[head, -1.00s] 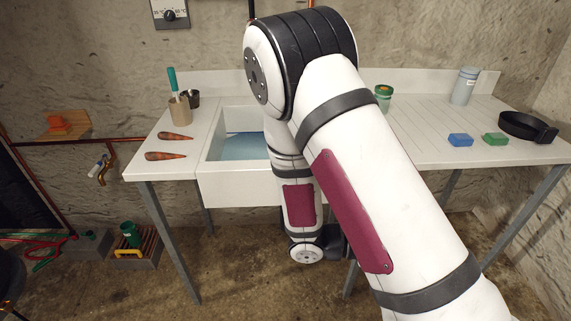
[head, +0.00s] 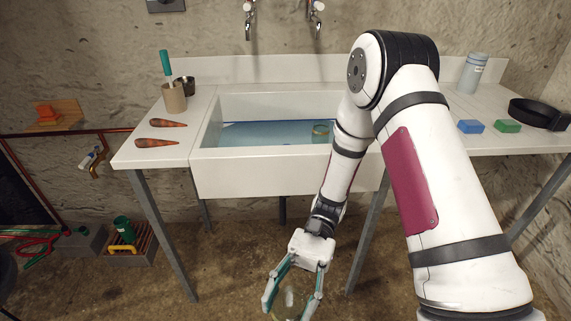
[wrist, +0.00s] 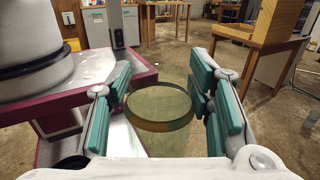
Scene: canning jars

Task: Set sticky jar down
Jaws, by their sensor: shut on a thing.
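The jar in my gripper is clear greenish glass with an amber rim, and I see it in the wrist view (wrist: 160,108) between the teal finger pads. In the head view the jar (head: 288,303) is low at the bottom edge, in front of the sink and above the floor. My gripper (head: 292,294) is shut on it, one finger on each side. The jar's lower part is hard to make out, and I cannot tell whether it is sticky.
A white sink (head: 265,178) with blue water holds another glass jar (head: 320,131). A crate (head: 143,243) stands on the floor at left.

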